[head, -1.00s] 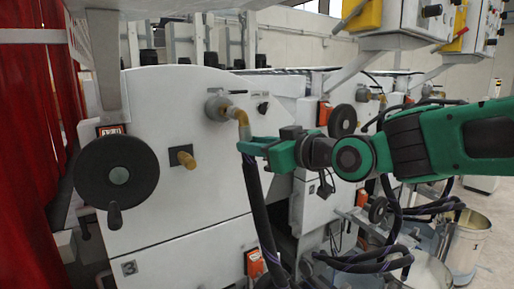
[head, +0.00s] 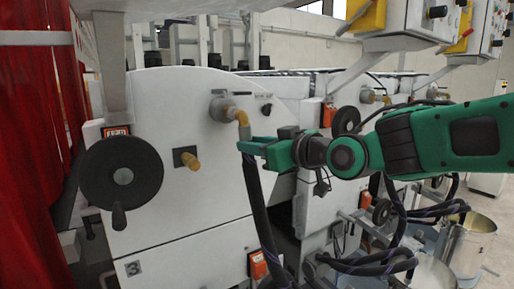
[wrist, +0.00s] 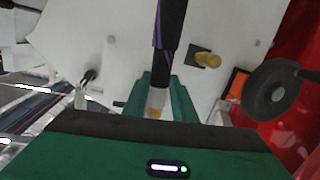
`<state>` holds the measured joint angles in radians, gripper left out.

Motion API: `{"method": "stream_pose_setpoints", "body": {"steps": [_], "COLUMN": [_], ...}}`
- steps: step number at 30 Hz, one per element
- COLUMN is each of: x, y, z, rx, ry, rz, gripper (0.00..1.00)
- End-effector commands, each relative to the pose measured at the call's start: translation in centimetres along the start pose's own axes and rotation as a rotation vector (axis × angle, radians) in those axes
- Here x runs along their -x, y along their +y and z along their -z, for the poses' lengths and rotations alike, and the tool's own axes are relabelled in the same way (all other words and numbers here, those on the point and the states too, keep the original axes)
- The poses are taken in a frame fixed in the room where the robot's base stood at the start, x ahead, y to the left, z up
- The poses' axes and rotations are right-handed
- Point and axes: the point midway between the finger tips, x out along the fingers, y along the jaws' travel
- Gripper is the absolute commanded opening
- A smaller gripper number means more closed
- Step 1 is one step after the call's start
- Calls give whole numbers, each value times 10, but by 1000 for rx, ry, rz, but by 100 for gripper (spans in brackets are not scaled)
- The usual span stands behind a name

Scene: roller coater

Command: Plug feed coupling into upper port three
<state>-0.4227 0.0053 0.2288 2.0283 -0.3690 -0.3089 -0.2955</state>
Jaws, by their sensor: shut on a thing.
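My gripper (head: 248,147) is shut on the feed coupling, at the top of a black hose with purple stripes (head: 257,205). In the wrist view the pale coupling (wrist: 156,98) sits between the green fingers. The upper port (head: 219,108) is on the white machine panel marked 3, with a brass elbow (head: 241,116) bending downward from it. The gripped hose end is directly under the elbow's mouth. The fingers hide the joint, so I cannot tell whether coupling and elbow are joined. The hose hangs down from my gripper.
A lower brass fitting (head: 188,159) projects from the same panel. A black handwheel (head: 121,174) is at left, beside a red curtain (head: 35,130). More hoses (head: 370,262) and metal buckets (head: 468,245) are at right. A control box (head: 405,25) overhangs at upper right.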

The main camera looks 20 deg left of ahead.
Motion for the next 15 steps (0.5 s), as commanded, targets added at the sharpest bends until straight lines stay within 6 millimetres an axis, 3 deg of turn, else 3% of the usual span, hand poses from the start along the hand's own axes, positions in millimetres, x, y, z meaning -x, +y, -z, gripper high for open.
{"method": "stream_pose_setpoints", "body": {"steps": [8,9,11,15], "x": [-3,-3,-3,-3], "y": [0,0,0,0], "z": [2,2,2,1], "rx": [1,1,1,0], "ry": [2,2,2,1], "rz": [0,0,0,0], "gripper": [0,32,46,46]}}
